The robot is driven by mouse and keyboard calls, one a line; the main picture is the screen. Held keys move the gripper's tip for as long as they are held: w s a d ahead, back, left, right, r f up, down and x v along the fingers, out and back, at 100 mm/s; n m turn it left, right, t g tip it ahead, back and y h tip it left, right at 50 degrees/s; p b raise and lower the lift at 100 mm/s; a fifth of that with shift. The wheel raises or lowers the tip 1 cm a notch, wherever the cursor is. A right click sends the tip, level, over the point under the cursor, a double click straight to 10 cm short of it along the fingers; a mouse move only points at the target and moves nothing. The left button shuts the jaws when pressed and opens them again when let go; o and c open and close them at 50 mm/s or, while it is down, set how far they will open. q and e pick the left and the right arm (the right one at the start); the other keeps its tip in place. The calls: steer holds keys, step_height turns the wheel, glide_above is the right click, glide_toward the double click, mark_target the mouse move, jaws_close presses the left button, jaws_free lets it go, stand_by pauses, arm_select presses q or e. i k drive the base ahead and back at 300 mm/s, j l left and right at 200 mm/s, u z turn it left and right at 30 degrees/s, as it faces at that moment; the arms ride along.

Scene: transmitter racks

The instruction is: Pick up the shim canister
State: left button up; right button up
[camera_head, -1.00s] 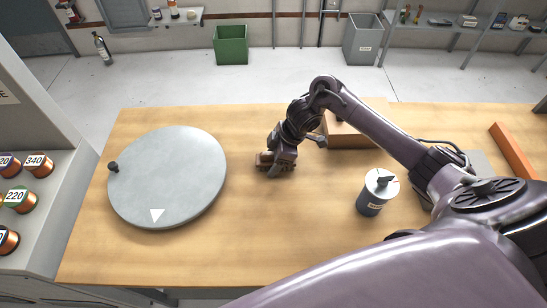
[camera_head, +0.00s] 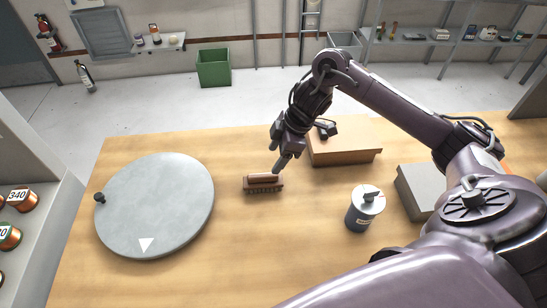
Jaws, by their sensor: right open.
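The shim canister (camera_head: 365,208) stands upright on the wooden table, right of the middle. It is a dark cylinder with a pale label and a light grey lid with a dark knob. My right gripper (camera_head: 279,166) is open and empty, to the left of the canister and farther back. It points down just behind a small reddish-brown brush-like block (camera_head: 263,183) on the table. Nothing is between its fingers that I can see. My left gripper is not in view.
A round grey turntable (camera_head: 160,205) with a white triangle and a dark knob fills the table's left part. A brown box (camera_head: 343,152) stands behind the canister, and a grey box (camera_head: 418,190) stands right of it.

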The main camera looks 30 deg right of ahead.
mark_target(360, 214)
steer(key=k+j, duration=1.1)
steer(key=k, duration=0.2)
